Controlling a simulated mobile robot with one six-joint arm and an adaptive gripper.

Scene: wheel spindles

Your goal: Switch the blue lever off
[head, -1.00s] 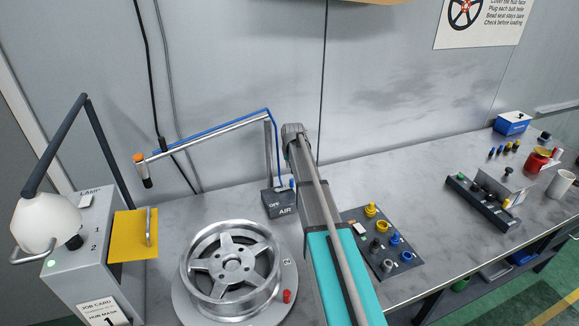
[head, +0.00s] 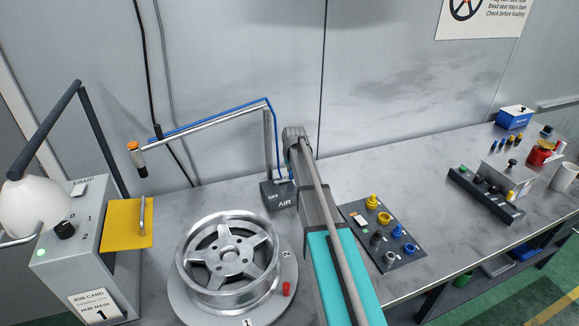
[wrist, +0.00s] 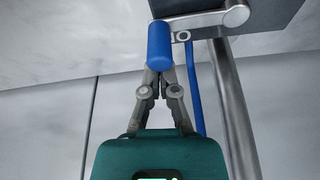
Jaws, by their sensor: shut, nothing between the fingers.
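The dark AIR box (head: 272,201) stands on the bench by the wall, with OFF printed at its left. Its blue lever (head: 291,178) shows only as a small piece beside my arm. In the wrist view the lever's blue handle (wrist: 159,45) and grey arm hang from the dark box (wrist: 275,12), which appears at the top. My gripper (wrist: 160,72) is shut and empty, its fingertips right at the handle's end. Whether they touch it I cannot tell.
A steel post with a blue hose (head: 276,140) rises at the box. A wheel (head: 228,262) on a round plate, a grey lamp box (head: 75,250) and a yellow plate (head: 120,225) stand left. A panel of coloured plugs (head: 380,240) lies right of my arm.

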